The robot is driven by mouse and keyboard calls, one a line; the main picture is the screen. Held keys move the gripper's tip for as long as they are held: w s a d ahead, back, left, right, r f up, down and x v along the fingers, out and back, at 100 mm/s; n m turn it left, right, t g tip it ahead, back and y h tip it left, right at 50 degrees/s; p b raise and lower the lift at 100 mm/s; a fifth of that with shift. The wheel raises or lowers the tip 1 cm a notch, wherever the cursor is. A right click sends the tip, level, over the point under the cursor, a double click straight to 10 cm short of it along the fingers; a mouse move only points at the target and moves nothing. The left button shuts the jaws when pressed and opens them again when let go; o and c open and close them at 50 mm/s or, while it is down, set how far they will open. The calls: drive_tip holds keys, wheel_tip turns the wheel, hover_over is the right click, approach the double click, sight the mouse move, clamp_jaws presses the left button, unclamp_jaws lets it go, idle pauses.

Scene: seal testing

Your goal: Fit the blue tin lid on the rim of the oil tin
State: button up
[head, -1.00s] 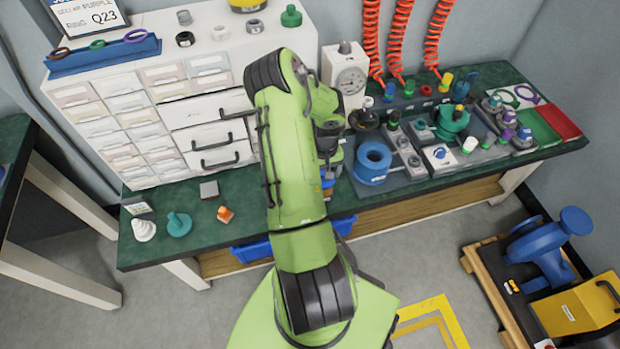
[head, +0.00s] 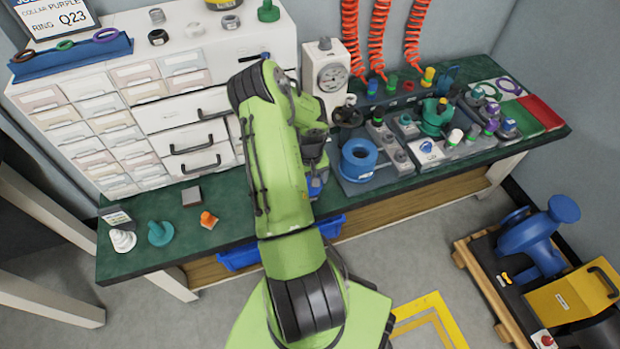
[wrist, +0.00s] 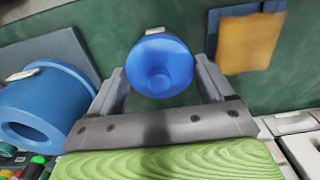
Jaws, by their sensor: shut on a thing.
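The blue lid (wrist: 160,66), round with a raised knob in its middle, is between the fingers of my gripper (wrist: 160,72) in the wrist view. My gripper is shut on it, one finger at each side. A small pale label shows at its upper edge. In the head view a bit of blue (head: 315,186) shows below my wrist over the bench, mostly hidden by my arm. I cannot pick out the oil tin for certain, nor tell whether anything is under the lid.
A large blue ring-shaped part (head: 359,160) stands right of my wrist; it also shows in the wrist view (wrist: 38,105). Drawers (head: 190,150) stand behind. The bench's front left holds several small parts.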

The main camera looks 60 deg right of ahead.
drive_tip(key=shift+f+b, duration=0.9)
drive_tip(key=shift+f, duration=0.1)
drive_tip(key=o, duration=0.9)
drive_tip(key=shift+r, duration=0.15)
wheel_tip(320, 180, up, 7)
drive_tip(key=p, duration=0.5)
